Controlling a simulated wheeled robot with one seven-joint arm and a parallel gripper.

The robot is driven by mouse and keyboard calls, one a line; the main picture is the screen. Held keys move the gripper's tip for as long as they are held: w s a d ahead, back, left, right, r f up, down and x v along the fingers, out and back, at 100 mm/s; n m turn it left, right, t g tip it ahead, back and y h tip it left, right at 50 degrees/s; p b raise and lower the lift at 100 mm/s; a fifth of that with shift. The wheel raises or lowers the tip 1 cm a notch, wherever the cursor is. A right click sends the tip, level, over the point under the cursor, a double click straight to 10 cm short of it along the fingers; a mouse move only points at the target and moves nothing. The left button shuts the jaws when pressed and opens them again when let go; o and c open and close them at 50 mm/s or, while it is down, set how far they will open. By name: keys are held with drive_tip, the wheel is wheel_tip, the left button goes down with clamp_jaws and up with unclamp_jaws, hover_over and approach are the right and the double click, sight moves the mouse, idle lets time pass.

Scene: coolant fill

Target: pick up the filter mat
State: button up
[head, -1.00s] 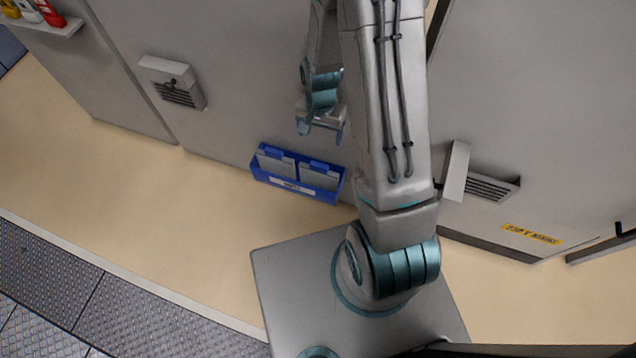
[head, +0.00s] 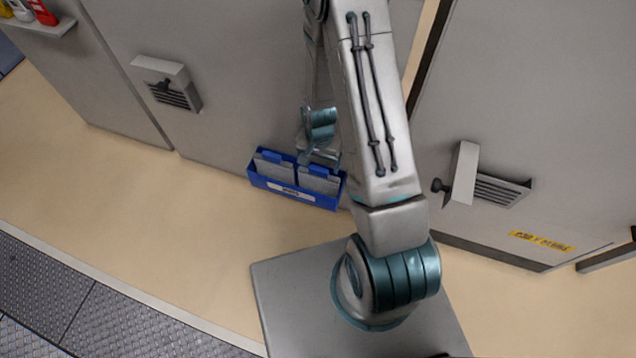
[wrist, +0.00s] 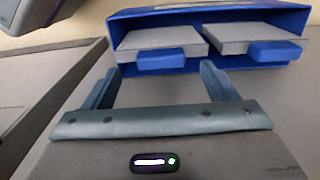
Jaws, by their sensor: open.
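Two grey filter mats with blue tabs stand in a blue bin (head: 262,184) on the floor by the wall: a left mat (head: 274,169) and a right mat (head: 318,184). My gripper (head: 321,161) is open and empty, pointing down just over the right mat in the head view. In the wrist view the bin (wrist: 205,16) is at the top, with a mat (wrist: 160,39) on the left and another (wrist: 245,37) on the right. My gripper's fingers (wrist: 160,74) stand on either side of the left one's blue tab. I cannot tell whether they touch it.
A grey wall panel with a hooded vent (head: 170,84) stands behind the bin. Another vent (head: 500,190) with an open flap is on the right panel. A shelf with bottles (head: 38,25) is at the top left. The floor (head: 140,215) left of the bin is clear.

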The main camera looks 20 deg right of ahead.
sight(319, 169)
wheel_tip(319, 169, down, 4)
drive_tip(key=shift+w+r+b, duration=0.1)
drive_tip(key=shift+b, duration=0.55)
drive_tip(key=c, duration=1.3)
drive_tip(key=shift+c, duration=0.2)
drive_tip(key=shift+r, duration=0.15)
